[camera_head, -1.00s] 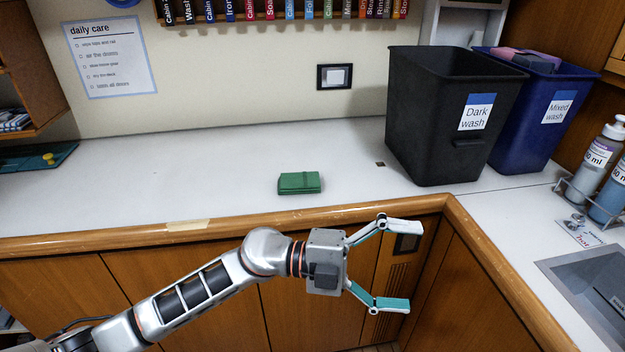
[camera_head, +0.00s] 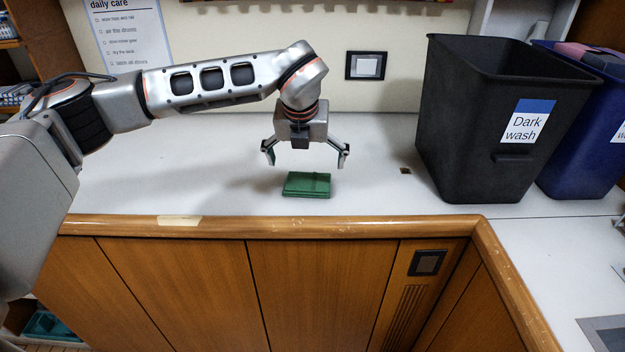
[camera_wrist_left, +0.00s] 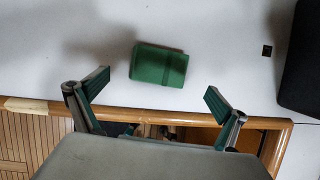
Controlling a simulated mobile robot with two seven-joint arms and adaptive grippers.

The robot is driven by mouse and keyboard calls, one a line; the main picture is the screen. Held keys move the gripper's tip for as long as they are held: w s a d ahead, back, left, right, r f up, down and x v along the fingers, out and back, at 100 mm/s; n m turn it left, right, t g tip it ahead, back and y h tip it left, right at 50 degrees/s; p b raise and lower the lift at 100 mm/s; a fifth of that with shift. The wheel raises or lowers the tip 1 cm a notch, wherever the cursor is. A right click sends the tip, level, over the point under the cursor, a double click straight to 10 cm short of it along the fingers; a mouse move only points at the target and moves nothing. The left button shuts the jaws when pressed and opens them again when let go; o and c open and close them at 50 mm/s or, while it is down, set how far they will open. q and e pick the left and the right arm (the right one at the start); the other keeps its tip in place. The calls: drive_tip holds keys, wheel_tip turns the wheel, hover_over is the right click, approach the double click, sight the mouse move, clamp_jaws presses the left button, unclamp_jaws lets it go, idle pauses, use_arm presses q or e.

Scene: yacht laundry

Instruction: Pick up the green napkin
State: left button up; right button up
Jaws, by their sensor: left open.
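The green napkin (camera_head: 307,186) lies folded on the white countertop, near its wooden front edge. It also shows in the left wrist view (camera_wrist_left: 158,66), just beyond the fingertips and between their lines. My left gripper (camera_head: 306,158) points down above the counter, a little above and behind the napkin. Its two fingers are spread wide with nothing between them, and they do not touch the napkin. In the left wrist view the open gripper (camera_wrist_left: 155,90) frames the napkin from below. My right gripper is not in view.
A black bin (camera_head: 470,130) labelled "Dark wash" stands to the right of the napkin, with a blue bin (camera_head: 585,150) beside it. A wooden edge (camera_head: 300,228) runs along the counter front. The counter around the napkin is clear.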

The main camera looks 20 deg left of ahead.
sight(307, 180)
use_arm(q)
drive_tip(key=shift+w+f, duration=0.1)
drive_tip(key=shift+f, duration=0.35)
drive_tip(key=shift+p+x, duration=0.8)
drive_tip(key=shift+x, duration=2.4)
drive_tip(key=shift+a, duration=0.1)
drive_tip(key=c, duration=1.1)
